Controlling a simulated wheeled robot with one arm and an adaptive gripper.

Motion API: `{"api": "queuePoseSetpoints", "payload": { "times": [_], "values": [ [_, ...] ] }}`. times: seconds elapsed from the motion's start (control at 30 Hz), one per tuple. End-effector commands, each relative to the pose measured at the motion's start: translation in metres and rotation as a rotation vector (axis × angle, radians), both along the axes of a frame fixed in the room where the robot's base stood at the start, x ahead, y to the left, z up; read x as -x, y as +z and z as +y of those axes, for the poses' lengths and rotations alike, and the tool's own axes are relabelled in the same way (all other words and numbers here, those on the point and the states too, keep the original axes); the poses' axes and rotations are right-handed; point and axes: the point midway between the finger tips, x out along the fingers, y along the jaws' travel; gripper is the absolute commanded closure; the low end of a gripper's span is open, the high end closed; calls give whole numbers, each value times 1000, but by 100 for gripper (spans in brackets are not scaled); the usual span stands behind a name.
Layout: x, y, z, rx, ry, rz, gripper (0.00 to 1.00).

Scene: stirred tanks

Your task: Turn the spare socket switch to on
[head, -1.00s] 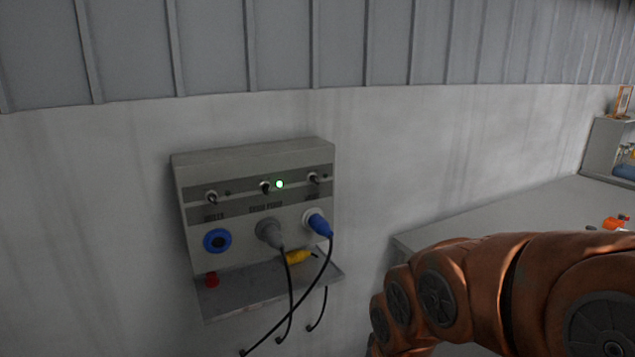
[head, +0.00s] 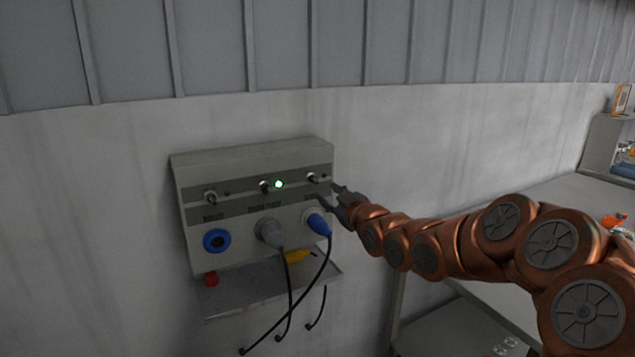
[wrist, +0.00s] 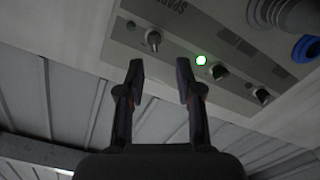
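The grey wall panel (head: 190,180) has three toggle switches in a row. The spare switch (head: 312,178) is the right-hand one; in the wrist view it (wrist: 153,40) sits beside lettering that begins "SPA". I cannot tell clearly which way its lever points. A small indicator (wrist: 131,26) beside it looks dark. My gripper (head: 324,191) is at the panel's right edge, just below and right of the spare switch. In the wrist view the gripper (wrist: 160,65) is open and empty. The spare switch shows just beyond the fingertips, apart from them.
The middle switch (head: 264,187) has a lit green lamp (head: 279,184). The left switch (head: 211,197) is farther off. Below are a blue socket (head: 216,241), a grey plug (head: 270,234) and a blue plug (head: 318,224) with hanging cables. A shelf (head: 240,295) juts out beneath. A table (head: 560,200) stands right.

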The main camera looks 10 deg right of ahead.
Motion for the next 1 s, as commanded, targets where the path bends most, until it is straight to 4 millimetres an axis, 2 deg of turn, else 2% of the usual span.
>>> {"api": "queuePoseSetpoints", "payload": {
  "times": [0.27, 0.7, 1.0],
  "values": [
    [-13, 9, -2, 1, 1, -44, 65],
    [-61, 8, 12, 1, 1, -39, 65],
    [-78, 8, 16, 0, 1, -41, 65]
  ]
}}
